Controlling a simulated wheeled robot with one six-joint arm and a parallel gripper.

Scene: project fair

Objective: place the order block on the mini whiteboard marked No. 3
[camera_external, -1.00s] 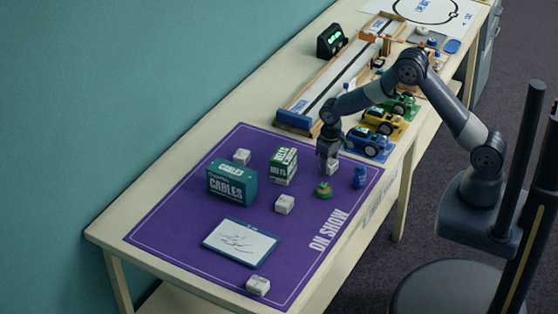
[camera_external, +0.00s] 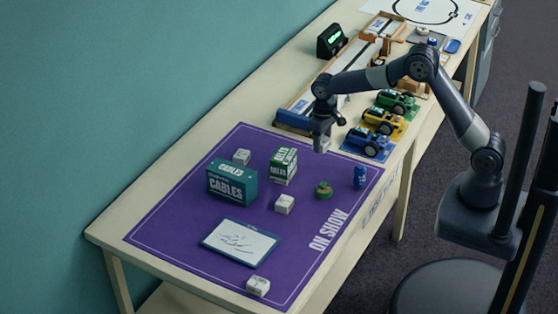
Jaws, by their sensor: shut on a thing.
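My gripper (camera_external: 321,148) is shut on a small white block (camera_external: 320,143) and holds it above the back right part of the purple mat (camera_external: 180,222). The fingers hide part of the block, and any print on it is too small to read. A mini whiteboard (camera_external: 240,242) with a blue frame and dark scribbles lies flat at the front of the mat, apart from my gripper. I cannot read a number on it.
Other white blocks stand on the mat: at the back (camera_external: 242,157), middle (camera_external: 285,204) and front (camera_external: 258,285). Around them are a teal cables box (camera_external: 232,184), a green-white box (camera_external: 284,166), a green-brown item (camera_external: 324,190) and a blue figure (camera_external: 360,176). Toy cars (camera_external: 370,143) stand behind.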

